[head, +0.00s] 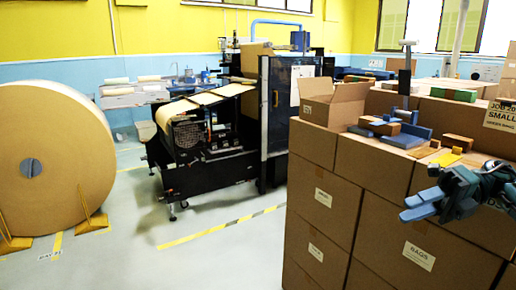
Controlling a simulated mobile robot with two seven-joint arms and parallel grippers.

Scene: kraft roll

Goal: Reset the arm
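My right gripper (407,207) reaches in from the right edge of the head view, with dark joints and light blue fingers pointing left. It is in front of the stacked cardboard boxes (384,196) and nothing shows between its fingers. The two fingers look close together, but from this angle I cannot tell whether there is a gap. My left gripper and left arm are not in view.
Boxes form a stack at right, bearing an open carton (334,104), blue blocks (404,138) and small brown boxes. A large kraft roll (62,160) stands at left on yellow wedges. A black machine (205,140) stands behind.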

